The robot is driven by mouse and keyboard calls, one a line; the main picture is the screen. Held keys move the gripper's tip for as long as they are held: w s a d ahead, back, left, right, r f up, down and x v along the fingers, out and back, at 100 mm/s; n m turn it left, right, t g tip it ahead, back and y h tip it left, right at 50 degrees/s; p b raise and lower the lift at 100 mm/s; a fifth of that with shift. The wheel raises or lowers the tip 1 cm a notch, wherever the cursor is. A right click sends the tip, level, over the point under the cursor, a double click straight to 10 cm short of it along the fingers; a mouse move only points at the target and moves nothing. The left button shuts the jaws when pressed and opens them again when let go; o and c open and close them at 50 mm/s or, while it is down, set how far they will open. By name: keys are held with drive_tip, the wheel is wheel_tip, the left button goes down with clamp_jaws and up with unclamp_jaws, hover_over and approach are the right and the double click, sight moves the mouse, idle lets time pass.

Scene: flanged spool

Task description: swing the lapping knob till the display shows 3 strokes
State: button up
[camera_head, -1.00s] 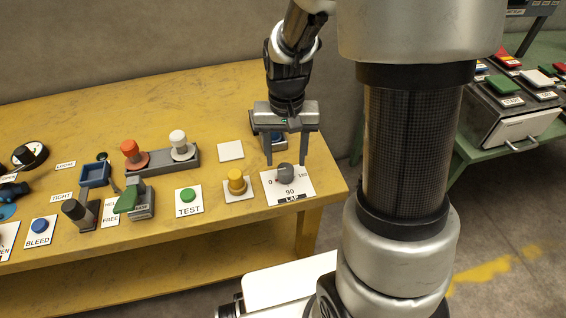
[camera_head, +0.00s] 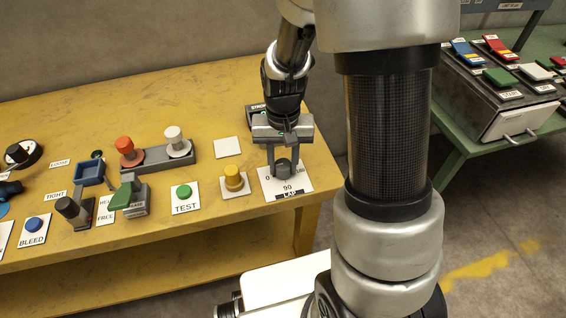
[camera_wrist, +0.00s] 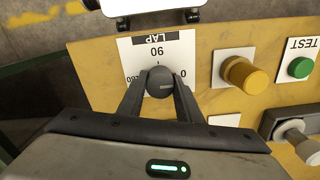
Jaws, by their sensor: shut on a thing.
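The lapping knob is a dark grey round knob (camera_head: 284,167) on a white LAP plate (camera_head: 296,185) marked 0, 90 and 180, at the right end of the yellow bench. My gripper (camera_head: 283,170) is over it from above, its two fingers shut on the knob's sides. The wrist view shows the knob (camera_wrist: 160,84) between the fingertips, with a pale line on its top. The display, a dark box labelled STROKES (camera_head: 256,110), stands behind my gripper and is mostly hidden. I cannot read its number.
A yellow button (camera_head: 233,178) sits just left of the LAP plate, with a green TEST button (camera_head: 184,192) further left. A blank white plate (camera_head: 227,147) lies behind. A green table (camera_head: 455,140) with switches stands to the right.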

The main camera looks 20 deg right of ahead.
drive_tip(key=n, duration=0.4)
drive_tip(key=shift+n+p, duration=0.35)
drive_tip(key=shift+n, duration=0.05)
drive_tip(key=n+p, duration=0.1)
drive_tip(key=n, duration=0.3)
drive_tip(key=shift+r+n, duration=0.1)
drive_tip(key=shift+n, duration=0.2)
drive_tip(key=n+p, duration=0.3)
drive_tip(key=n, duration=0.2)
drive_tip(key=shift+n+p, duration=1)
drive_tip(key=shift+n, duration=0.9)
drive_tip(key=o, duration=1)
drive_tip(key=shift+o, duration=0.2)
